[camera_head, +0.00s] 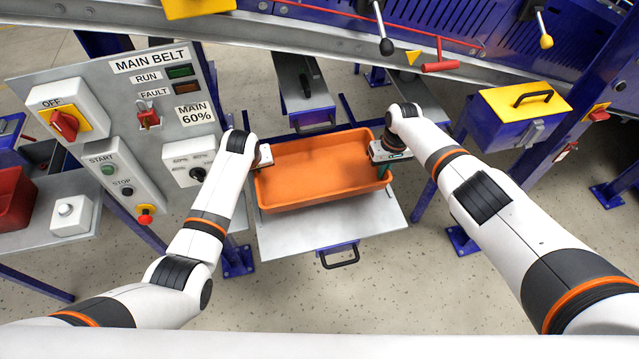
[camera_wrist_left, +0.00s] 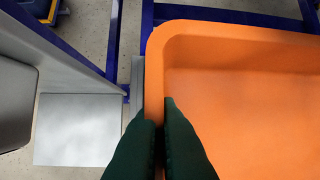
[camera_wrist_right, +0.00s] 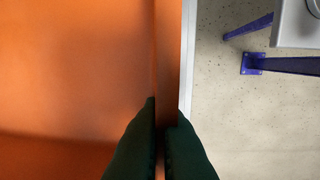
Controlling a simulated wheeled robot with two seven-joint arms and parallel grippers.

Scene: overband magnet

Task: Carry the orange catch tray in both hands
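The orange catch tray (camera_head: 322,170) is empty and sits level over a grey drawer plate (camera_head: 370,222) in the head view. I cannot tell whether it touches the plate. My left gripper (camera_head: 260,160) is at the tray's left wall. In the left wrist view its dark fingers (camera_wrist_left: 162,115) are closed on either side of that wall (camera_wrist_left: 155,70). My right gripper (camera_head: 382,165) is at the right wall. In the right wrist view its fingers (camera_wrist_right: 163,115) close on that wall (camera_wrist_right: 168,60). The arms partly hide both grips in the head view.
A control panel (camera_head: 160,130) with switches stands left of my left arm. A blue box with a yellow lid (camera_head: 525,100) is to the right. The conveyor frame (camera_head: 300,40) runs across behind the tray. A black drawer handle (camera_head: 340,257) sticks out in front. A red bin (camera_head: 14,203) is far left.

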